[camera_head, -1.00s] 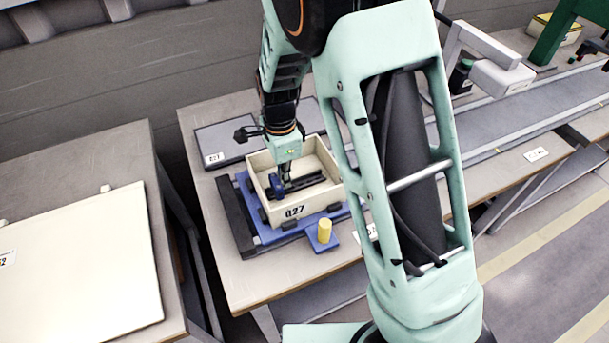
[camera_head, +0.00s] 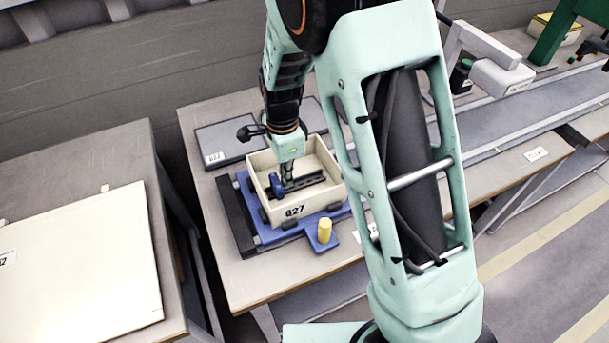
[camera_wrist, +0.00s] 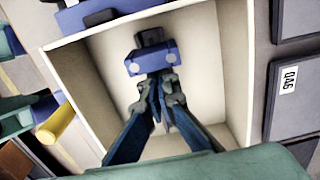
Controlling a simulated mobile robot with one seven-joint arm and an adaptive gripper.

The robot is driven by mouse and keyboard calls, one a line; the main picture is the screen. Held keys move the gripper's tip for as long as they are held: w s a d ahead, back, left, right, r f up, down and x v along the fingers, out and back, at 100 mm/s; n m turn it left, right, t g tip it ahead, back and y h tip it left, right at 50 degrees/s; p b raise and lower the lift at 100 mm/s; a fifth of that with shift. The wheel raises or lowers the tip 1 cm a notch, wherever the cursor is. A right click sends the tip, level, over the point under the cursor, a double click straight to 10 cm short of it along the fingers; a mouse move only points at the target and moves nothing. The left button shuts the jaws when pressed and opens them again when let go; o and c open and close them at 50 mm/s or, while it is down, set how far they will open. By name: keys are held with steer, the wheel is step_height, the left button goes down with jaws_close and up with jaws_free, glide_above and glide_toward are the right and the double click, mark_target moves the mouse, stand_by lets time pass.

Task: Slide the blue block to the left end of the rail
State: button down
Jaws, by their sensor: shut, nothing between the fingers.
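The blue block (camera_head: 276,186) sits at the left end of the dark rail (camera_head: 311,180), inside a cream box (camera_head: 291,211) labelled Q27. In the wrist view the blue block (camera_wrist: 151,59) lies just beyond my fingertips, with a short dark piece (camera_wrist: 149,37) past it. My gripper (camera_head: 288,184) points down into the box, just right of the block. Its fingers (camera_wrist: 158,84) are shut with nothing between them. I cannot tell whether the fingertips touch the block. My fingers hide part of the rail.
The box walls stand close around my gripper. The box rests on a blue base (camera_head: 243,208) with a yellow peg (camera_head: 324,231) in front. A dark flat panel (camera_head: 222,142) lies behind it. A white board (camera_head: 80,265) lies on the left table.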

steer(key=shift+d, duration=0.1)
stand_by(0.3)
steer(key=shift+r+p, duration=0.85)
steer(key=shift+r, duration=0.15)
steer(key=r+p, duration=0.2)
steer(key=r, duration=0.1)
steer(key=r+p, duration=0.1)
steer(key=r, duration=0.1)
steer(key=shift+w+d+p, duration=0.15)
steer(key=shift+d+p, duration=0.2)
steer(key=shift+p, duration=0.05)
